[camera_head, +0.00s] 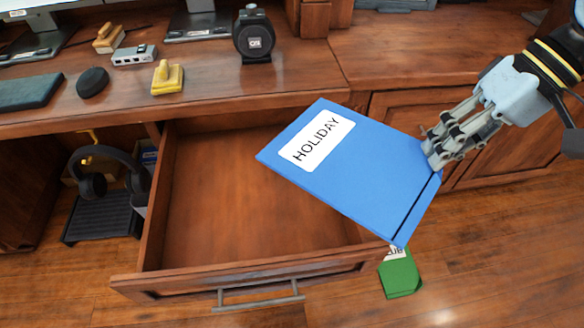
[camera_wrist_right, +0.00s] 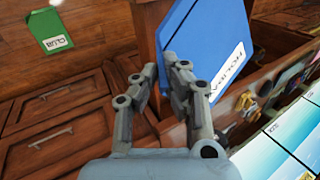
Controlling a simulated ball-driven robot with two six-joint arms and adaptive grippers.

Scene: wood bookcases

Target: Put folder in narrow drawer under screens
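A blue folder (camera_head: 350,180) with a white HOLIDAY label hangs tilted over the right part of an open wooden drawer (camera_head: 230,268). The drawer is pulled out below the desk top, and the part that shows looks empty. My right gripper (camera_head: 432,152) is shut on the folder's right edge in the head view. The folder also shows in the right wrist view (camera_wrist_right: 205,40), between and beyond the fingers. The folder covers part of the drawer's right side. The screens' stands (camera_head: 195,22) are at the top of the head view. My left gripper is out of view.
A green folder (camera_head: 400,274) lies on the floor right of the drawer. A headset (camera_head: 105,170) hangs under the desk at left. A yellow stamp (camera_head: 167,78), a dark round object (camera_head: 92,82) and a black device (camera_head: 254,36) stand on the desk top. Closed cabinets are at right.

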